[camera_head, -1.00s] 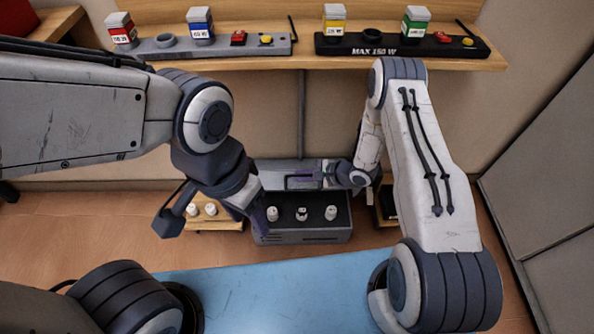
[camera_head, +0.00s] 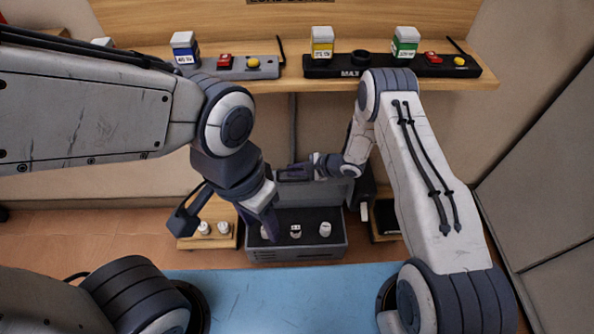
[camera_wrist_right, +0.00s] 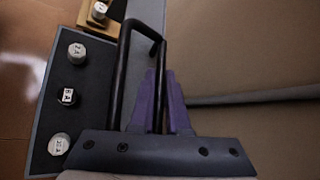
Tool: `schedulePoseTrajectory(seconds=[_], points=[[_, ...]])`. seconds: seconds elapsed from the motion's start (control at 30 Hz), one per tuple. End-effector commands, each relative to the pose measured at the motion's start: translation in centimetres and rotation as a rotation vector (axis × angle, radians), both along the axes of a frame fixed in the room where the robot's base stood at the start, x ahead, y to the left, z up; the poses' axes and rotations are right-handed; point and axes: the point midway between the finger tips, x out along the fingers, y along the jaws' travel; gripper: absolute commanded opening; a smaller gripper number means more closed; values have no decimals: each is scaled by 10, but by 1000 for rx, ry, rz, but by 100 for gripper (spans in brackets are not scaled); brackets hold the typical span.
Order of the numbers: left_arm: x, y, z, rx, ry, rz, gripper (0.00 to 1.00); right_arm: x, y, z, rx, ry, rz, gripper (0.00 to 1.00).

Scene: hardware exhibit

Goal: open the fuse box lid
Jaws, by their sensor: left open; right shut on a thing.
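My left gripper (camera_head: 268,222) is open and empty over the box's left part and partly hides the left fuse (camera_head: 265,232).
A wooden tray (camera_head: 187,242) with two white fuses stands left of the box, and another wooden stand (camera_head: 383,237) stands right. A blue surface (camera_head: 280,300) lies in front. Behind, a wooden shelf (camera_head: 290,84) holds grey and black panels with coloured blocks.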

Motion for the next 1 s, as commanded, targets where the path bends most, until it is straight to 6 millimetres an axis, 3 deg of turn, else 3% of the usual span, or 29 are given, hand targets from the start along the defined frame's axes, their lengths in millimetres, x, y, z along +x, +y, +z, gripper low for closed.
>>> schedulePoseTrajectory(seconds=[0.17,0.2,0.27,0.63,1.0], points=[[0,0,0,0,0,0,50,-4,5,-2,2,4,11,0],[0,0,0,0,0,0,50,-4,5,-2,3,4,13,25],[0,0,0,0,0,0,50,-4,4,-2,3,4,13,44],[0,0,3,0,0,0,50,-6,-5,3,0,5,4,44],[0,0,22,0,0,0,50,-30,-53,49,5,0,3,44]])
